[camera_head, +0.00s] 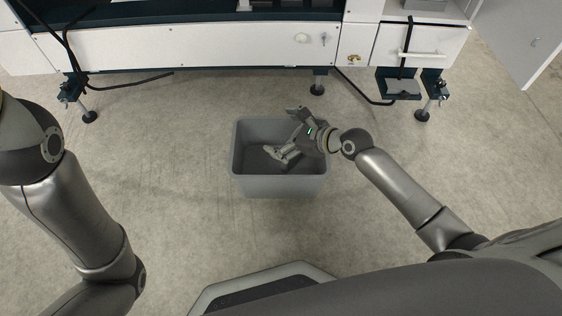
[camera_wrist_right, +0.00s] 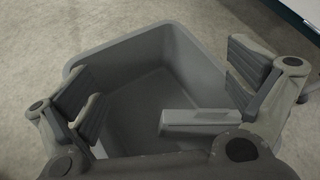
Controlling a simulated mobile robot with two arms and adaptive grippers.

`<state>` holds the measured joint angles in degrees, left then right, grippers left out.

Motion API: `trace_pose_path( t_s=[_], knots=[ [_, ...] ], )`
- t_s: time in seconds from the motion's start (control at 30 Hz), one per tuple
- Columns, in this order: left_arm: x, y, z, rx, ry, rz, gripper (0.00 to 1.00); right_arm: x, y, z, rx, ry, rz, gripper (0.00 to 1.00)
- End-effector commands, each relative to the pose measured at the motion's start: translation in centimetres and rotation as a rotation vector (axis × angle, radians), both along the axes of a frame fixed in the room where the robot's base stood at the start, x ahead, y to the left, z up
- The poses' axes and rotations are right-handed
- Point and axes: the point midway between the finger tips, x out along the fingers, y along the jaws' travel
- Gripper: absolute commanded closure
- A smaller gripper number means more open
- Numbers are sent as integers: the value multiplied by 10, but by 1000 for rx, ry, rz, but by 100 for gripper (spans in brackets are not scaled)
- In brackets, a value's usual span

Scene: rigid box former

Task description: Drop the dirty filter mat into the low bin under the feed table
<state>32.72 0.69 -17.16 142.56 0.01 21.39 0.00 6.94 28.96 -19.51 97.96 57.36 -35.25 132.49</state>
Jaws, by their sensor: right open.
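The low bin (camera_head: 280,187) is a grey open-topped tub on the floor in the middle of the head view. It also fills the middle of the right wrist view (camera_wrist_right: 118,47). My right gripper (camera_head: 284,132) is over the bin's opening, with its fingers spread wide and nothing between them; the wrist view shows both fingers apart (camera_wrist_right: 168,88). A flat grey piece with a paler edge, which looks like the filter mat (camera_wrist_right: 198,118), lies inside the bin below the fingers, partly hidden by the gripper. My left gripper is out of view; only my left arm shows.
The white machine (camera_head: 200,50) stands behind the bin on dark feet, with black cables hanging to the floor at left and right. A dark bracket (camera_head: 400,88) sits low at the right. The concrete floor around the bin is clear.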

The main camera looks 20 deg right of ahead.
Motion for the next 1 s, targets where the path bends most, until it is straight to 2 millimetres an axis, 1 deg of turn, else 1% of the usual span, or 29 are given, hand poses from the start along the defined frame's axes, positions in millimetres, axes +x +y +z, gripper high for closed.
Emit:
trace_pose_path(
  t_s=[0.17, 0.4, 0.6, 0.8, 1.0],
  knots=[
    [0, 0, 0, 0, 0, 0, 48, -14, -12, 8, -1, 1, -1, 0],
    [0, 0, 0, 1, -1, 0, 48, -50, -39, 30, -3, 2, 1, 0],
    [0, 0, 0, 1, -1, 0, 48, -72, -57, 45, -1, 1, -1, 0],
    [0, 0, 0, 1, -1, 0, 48, -82, -65, 52, -1, -1, 0, 0],
    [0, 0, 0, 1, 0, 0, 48, -83, -66, 54, 0, 0, -1, 0]
  ],
)
